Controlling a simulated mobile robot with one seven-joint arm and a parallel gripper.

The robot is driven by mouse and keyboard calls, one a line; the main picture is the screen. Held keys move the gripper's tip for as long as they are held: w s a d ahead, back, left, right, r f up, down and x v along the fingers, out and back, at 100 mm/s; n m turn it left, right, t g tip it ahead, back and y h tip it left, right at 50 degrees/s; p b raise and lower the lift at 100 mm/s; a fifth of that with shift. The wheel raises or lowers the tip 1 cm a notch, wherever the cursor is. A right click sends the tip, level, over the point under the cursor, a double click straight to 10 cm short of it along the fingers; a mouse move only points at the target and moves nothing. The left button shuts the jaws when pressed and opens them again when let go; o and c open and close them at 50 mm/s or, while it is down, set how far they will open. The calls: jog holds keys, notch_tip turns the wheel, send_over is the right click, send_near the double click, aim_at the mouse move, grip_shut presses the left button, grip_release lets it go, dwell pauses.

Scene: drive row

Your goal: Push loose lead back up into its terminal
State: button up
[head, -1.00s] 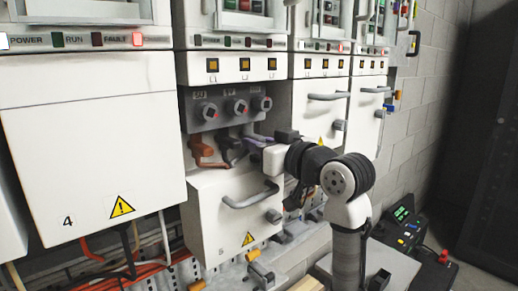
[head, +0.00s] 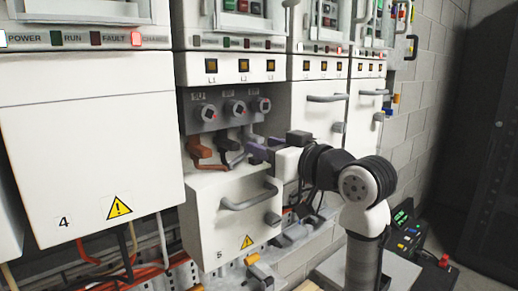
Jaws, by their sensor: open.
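Cabinet 5's open compartment has three grey round terminals (head: 235,107) in a row on a dark plate. The orange and dark leads sit at the left and middle, the purple one at the right. Which lead is loose is hard to tell at this size. My gripper (head: 263,151) reaches in from the right at the purple lead's height, just beside it. Its jaws are open; the fingertips are small and partly merge with the lead, so contact is unclear.
The folded-down white cover (head: 235,222) with its grey handle (head: 249,197) is just below my gripper. Closed cabinet 4 (head: 90,140) stands left, and more handled cabinets (head: 318,115) stand right. A control box (head: 408,232) sits at the lower right.

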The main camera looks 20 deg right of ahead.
jog(key=b+v, duration=0.3)
jog(key=v, duration=0.7)
jog(key=shift+s, duration=0.3)
jog(key=shift+d, duration=0.15)
